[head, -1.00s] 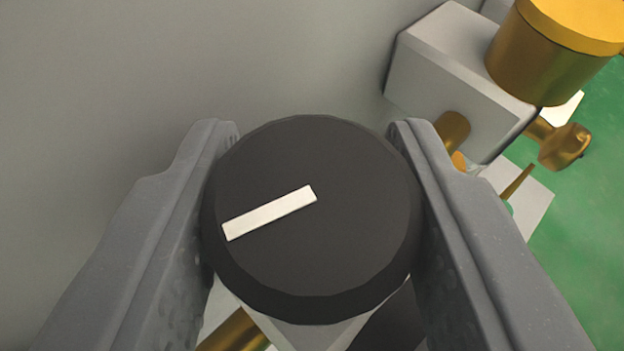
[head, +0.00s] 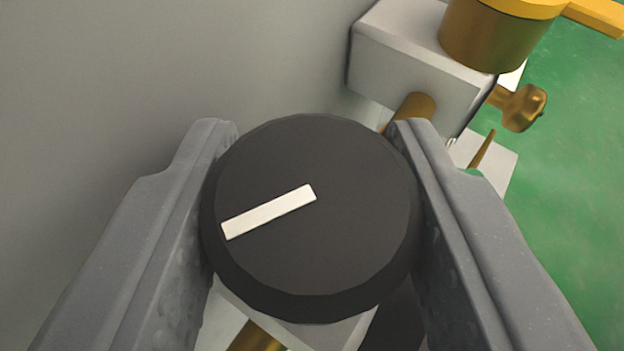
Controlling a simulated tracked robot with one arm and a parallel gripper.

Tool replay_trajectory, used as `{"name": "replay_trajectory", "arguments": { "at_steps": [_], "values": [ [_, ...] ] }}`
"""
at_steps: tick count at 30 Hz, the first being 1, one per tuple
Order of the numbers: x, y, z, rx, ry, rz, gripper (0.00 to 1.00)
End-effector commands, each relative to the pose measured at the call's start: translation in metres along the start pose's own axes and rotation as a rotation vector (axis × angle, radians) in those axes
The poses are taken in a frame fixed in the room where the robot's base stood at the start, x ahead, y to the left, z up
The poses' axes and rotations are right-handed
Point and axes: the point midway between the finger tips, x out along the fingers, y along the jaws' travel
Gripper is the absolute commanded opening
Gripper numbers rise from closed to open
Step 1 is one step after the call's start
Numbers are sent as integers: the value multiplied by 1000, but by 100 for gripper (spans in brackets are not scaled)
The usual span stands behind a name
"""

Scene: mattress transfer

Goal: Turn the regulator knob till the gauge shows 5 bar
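The regulator knob (head: 330,235) is a round black knob with a white pointer bar on its top. It fills the middle of the head view. The pointer bar runs from the knob's centre toward the lower left of the picture. My gripper (head: 318,140) has one grey finger on each side of the knob, and both fingers press against its rim. It is shut on the knob. Part of a pale block and a brass pipe show below the knob. The gauge face is not in view, so no reading can be seen.
At the upper right stands a pale block (head: 420,60) with a brass cylinder (head: 490,35) and a yellow handle on top. A small brass fitting (head: 522,107) sticks out from it. A grey wall (head: 130,70) is at left. Green floor (head: 570,200) lies at right.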

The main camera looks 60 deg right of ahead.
Motion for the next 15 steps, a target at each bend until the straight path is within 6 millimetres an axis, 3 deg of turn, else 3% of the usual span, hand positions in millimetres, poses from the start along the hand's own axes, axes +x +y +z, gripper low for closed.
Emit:
{"name": "replay_trajectory", "arguments": {
  "at_steps": [9, 15],
  "values": [
    [-2, -1, -2, 1, 2, -2, 47],
    [-24, -2, -2, 0, 0, -4, 47]
  ]
}}
